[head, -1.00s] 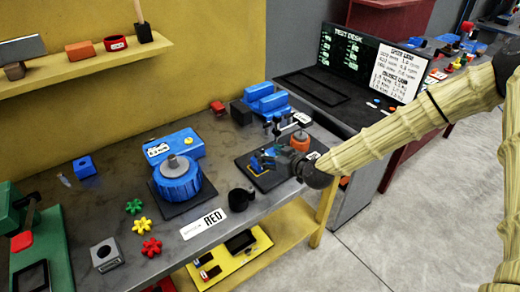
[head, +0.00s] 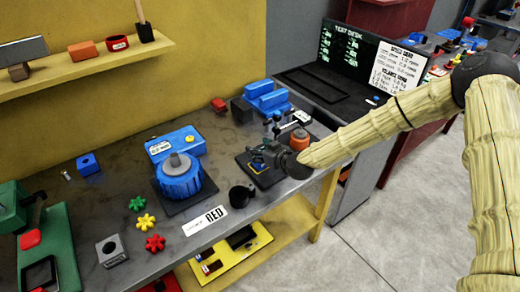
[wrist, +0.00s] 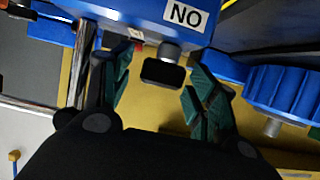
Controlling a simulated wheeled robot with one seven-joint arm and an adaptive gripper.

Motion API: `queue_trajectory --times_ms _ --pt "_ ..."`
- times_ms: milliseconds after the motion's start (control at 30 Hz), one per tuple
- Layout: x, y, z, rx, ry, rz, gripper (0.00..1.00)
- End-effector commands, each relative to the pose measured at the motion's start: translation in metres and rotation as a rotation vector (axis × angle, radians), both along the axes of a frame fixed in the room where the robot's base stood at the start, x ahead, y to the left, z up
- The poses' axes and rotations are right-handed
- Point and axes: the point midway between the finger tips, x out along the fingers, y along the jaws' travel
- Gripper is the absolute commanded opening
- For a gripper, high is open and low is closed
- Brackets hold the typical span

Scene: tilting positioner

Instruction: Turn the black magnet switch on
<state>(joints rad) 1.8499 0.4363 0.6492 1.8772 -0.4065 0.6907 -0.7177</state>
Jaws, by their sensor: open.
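A blue housing (wrist: 130,18) with a white "NO" label fills the top of the wrist view. A short grey stem with a black, blocky end (wrist: 163,72) sticks out of its lower side; this looks like the black magnet switch. My gripper (wrist: 160,85) is open, with one green-padded finger on each side of the black end. I see gaps on both sides, so the fingers seem apart from it. In the head view my gripper (head: 264,153) is low over a dark plate at the bench's right part and hides the switch there.
An orange round part (head: 299,139) stands close right of my gripper, and slim posts stand behind it. A blue round positioner (head: 180,180), a black cup-like part (head: 241,196) and a RED label (head: 206,221) are to the left. A laptop-like test desk (head: 345,70) is behind.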

Motion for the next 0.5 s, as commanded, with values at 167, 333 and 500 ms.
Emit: queue_trajectory --times_ms 167,333,500 --pt "0.0 -0.0001 0.0001 0.0 0.0 0.0 0.37" --pt "0.0 -0.0002 0.0002 0.0 0.0 0.0 0.12" --pt "0.0 -0.0001 0.0002 -0.001 -0.001 -0.005 0.12"
